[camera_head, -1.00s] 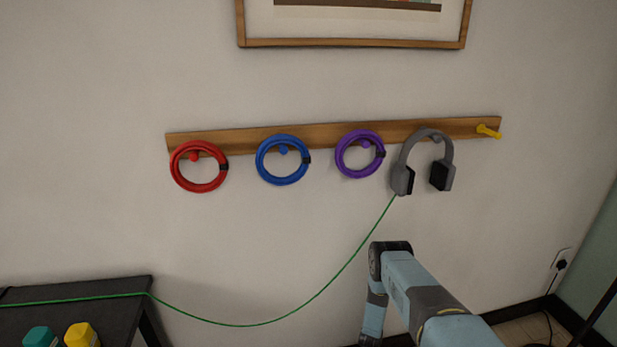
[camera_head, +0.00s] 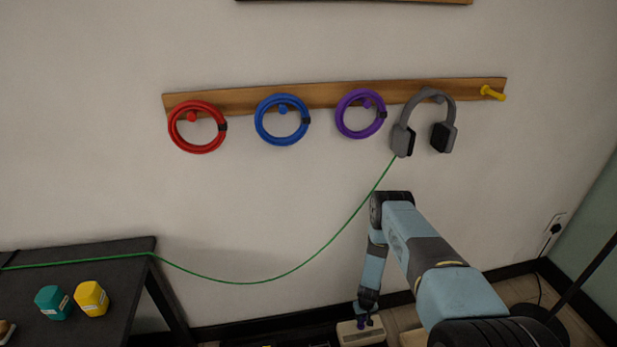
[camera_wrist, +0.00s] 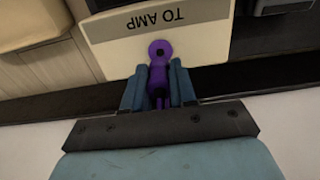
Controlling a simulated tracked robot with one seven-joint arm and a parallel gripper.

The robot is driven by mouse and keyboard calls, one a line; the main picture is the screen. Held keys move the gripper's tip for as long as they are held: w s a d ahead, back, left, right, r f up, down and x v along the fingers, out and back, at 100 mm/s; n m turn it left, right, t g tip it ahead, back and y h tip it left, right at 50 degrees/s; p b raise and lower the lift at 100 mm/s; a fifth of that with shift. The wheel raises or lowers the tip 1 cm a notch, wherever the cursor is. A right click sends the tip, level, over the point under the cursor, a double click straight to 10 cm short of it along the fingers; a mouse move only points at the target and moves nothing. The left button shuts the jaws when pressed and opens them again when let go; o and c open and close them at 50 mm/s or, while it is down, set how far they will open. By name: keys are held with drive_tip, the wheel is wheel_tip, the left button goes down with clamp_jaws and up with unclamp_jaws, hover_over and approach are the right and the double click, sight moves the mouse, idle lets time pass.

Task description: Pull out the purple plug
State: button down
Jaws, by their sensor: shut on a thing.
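The purple plug (camera_wrist: 158,78) is between the two fingers of my gripper (camera_wrist: 159,82) in the wrist view, and the fingers are shut on it. It lies against or just in front of a purple ring with a dark centre (camera_wrist: 160,49) on a pale box (camera_wrist: 115,55) marked "TO AMP". I cannot tell whether the plug's tip is still inside the hole. In the head view my gripper (camera_head: 367,305) points down at the pale box (camera_head: 362,334), low in the picture, and the plug is mostly hidden there.
A wooden peg rail (camera_head: 235,98) holds red, blue and purple cable coils and grey headphones (camera_head: 441,137). A wall outlet is at right.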

drive_tip(key=shift+r, duration=1)
